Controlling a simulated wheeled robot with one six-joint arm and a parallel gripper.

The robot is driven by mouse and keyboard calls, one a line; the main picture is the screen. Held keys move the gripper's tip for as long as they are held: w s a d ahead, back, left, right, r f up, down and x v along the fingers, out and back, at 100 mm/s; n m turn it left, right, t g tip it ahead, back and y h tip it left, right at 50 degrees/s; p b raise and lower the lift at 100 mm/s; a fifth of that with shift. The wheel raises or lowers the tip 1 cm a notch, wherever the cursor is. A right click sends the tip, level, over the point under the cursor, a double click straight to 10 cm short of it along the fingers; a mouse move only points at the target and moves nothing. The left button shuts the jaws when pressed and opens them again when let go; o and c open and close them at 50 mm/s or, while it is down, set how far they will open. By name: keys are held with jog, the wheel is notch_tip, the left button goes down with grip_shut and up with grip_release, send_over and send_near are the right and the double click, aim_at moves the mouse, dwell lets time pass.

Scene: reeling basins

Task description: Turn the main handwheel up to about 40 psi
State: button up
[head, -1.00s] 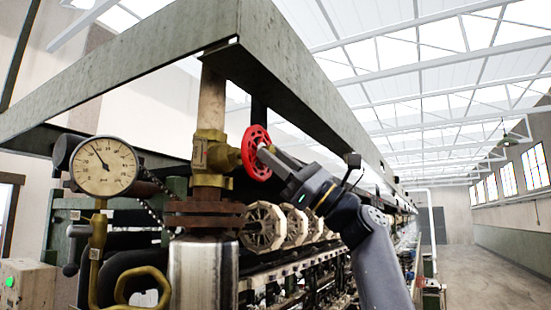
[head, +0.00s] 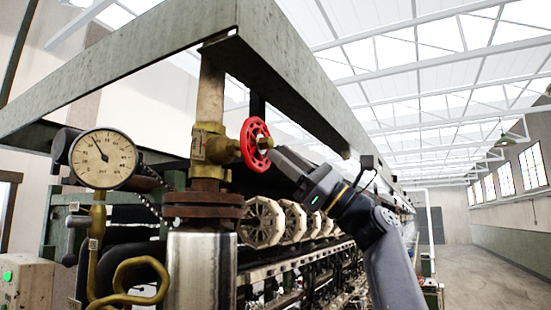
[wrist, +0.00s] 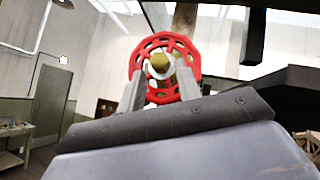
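The main handwheel (head: 256,143) is a red spoked wheel on a brass valve (head: 210,148), mounted on a vertical pipe. Its hub and spokes also show in the wrist view (wrist: 182,46), beyond the fingertips. My gripper (head: 277,156) is just right of the wheel in the head view, with a small gap from it. In the wrist view its two fingers (wrist: 160,75) stand apart with nothing held between them, pointing at the wheel. The round gauge (head: 103,158) is left of the valve; its needle points to the upper left. Its numbers are too small to read surely.
A green-grey steel beam frame (head: 300,75) runs above the wheel and my gripper. Several pale reels (head: 262,223) line the machine below. A steel cylinder (head: 200,270) stands under the valve. The aisle floor (head: 490,270) at right is clear.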

aim_at(262, 144)
jog(key=b+v, duration=0.3)
jog(key=v, duration=0.4)
jog(key=shift+d+f, duration=0.2)
jog(key=shift+f, duration=0.05)
jog(key=shift+o, duration=1.4)
jog(key=shift+s+r, duration=0.1)
jog(key=shift+s, duration=0.05)
jog(key=s+a+f+m+t+h, duration=0.15)
jog(key=s+m+t+h, duration=0.3)
jog(key=m+t, duration=0.85)
jog(key=shift+m+g, duration=0.4)
jog(key=shift+g, duration=0.1)
jog(key=p+x, duration=0.5)
jog(key=x, duration=0.4)
jog(key=shift+w+a+r, duration=0.1)
jog(key=shift+w+a, duration=0.25)
jog(key=shift+w+a+r+p, duration=0.3)
jog(key=shift+w+a+r, duration=0.1)
jog(key=shift+a, duration=0.1)
